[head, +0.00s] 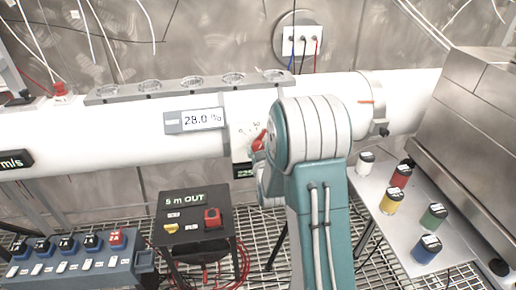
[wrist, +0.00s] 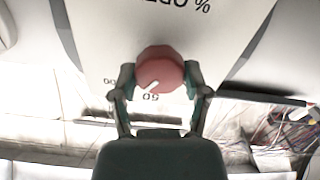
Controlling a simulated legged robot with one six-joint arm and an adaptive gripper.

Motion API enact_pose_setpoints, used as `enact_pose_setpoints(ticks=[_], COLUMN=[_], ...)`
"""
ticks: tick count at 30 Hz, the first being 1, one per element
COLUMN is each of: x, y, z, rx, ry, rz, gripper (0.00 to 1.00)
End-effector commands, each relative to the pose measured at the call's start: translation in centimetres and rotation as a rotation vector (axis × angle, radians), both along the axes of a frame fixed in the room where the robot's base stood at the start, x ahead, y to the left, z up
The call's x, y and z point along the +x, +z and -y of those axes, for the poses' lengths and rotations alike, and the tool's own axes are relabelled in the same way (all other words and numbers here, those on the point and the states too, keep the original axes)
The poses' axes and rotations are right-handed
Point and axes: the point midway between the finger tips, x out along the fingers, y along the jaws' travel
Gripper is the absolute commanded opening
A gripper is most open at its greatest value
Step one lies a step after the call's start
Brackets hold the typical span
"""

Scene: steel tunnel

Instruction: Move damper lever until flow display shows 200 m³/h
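The damper lever is a red knob with a white pointer (wrist: 160,73), seen in the wrist view on the white duct's scale plate. Its pointer is near the upside-down 50 mark. The lever also shows as a red bit in the head view (head: 259,141), mostly hidden by my arm. My gripper (wrist: 160,75) has one finger on each side of the knob, and both seem to touch it. In the head view a display (head: 201,120) on the duct reads about 28.0 %. A small green-digit display (head: 243,171) below the lever is partly covered, its number not clearly readable.
The white duct (head: 85,136) runs across the view. A black box marked 5 m OUT (head: 190,222) stands below it. A blue switch panel (head: 75,268) is at lower left. Several coloured jars, including a red one (head: 400,176), stand on a shelf at right.

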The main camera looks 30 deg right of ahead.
Motion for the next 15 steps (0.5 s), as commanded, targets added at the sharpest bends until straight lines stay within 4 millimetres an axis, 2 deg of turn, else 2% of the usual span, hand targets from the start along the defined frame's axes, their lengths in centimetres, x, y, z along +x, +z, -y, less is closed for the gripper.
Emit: enact_pose_setpoints(ticks=[7,15], x=[0.13,0.18], y=[0.03,0.02], z=[-0.09,-0.19], rx=[-0.024,-0.187], ry=[0.002,0.004], rz=[-0.006,-0.051], gripper=[0.13,0.13])
